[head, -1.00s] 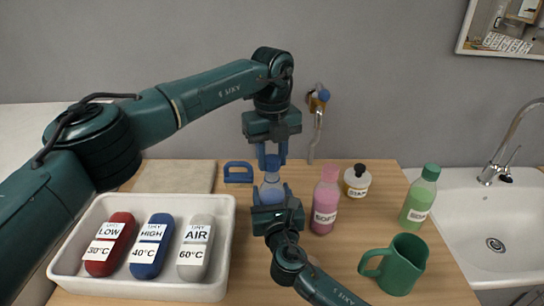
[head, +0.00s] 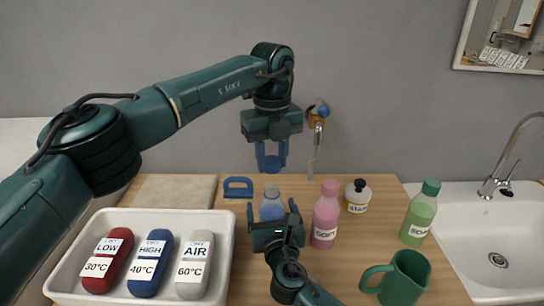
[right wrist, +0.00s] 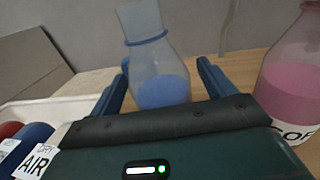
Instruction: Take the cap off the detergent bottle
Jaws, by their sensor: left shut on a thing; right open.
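The detergent bottle (head: 271,208) is clear with blue liquid and stands on the wooden counter, its neck bare at the top. In the right wrist view the bottle (right wrist: 160,80) is upright, with a blue ring at its neck. My left gripper (head: 271,164) is above the bottle, apart from it, shut on a small blue piece that looks like the cap; its fingers are also blue, so the cap's outline is hard to make out. My right gripper (head: 274,216) is open, with one finger on each side of the bottle's body.
A pink bottle (head: 326,215) stands close right of my right gripper. A blue handle-like piece (head: 238,188) lies behind.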

